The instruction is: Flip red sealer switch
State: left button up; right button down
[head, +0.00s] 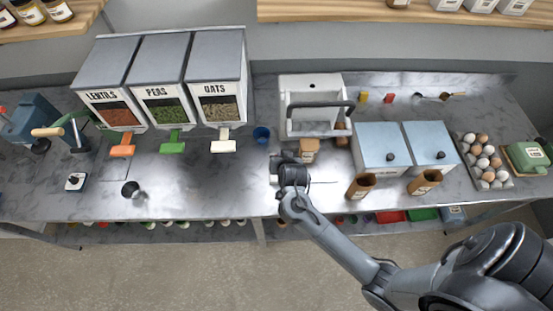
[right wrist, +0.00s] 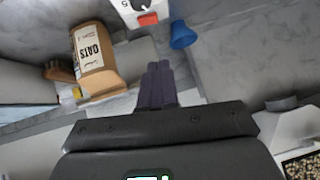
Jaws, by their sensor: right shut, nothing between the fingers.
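The red switch (right wrist: 148,19) sits on a white panel (right wrist: 128,8) with a dial marked 5, at the top edge of the right wrist view. In the head view my right gripper and wrist cover this spot, and I cannot make out the switch there. My right gripper (right wrist: 157,66) is shut and empty. In the wrist view its fingertips are below the switch, with a visible gap between them. In the head view the gripper (head: 289,159) is over the middle of the counter. My left gripper is not in view.
A brown oats bag (head: 309,147) stands right of my right gripper, and a blue cup (head: 261,135) is to its left. Grain bins (head: 218,75) stand at left, two blue-grey boxes (head: 381,148) at right. The front counter at left is mostly clear.

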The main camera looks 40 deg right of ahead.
jog(key=x, duration=0.7)
jog(key=shift+w+d+f+b, duration=0.1)
jog(key=shift+w+f+b, duration=0.1)
jog(key=shift+f+b, duration=0.2)
jog(key=shift+a+f, duration=0.2)
jog(key=shift+f, duration=0.8)
jog(key=shift+w+a+f, duration=0.1)
jog(key=shift+f, duration=0.6)
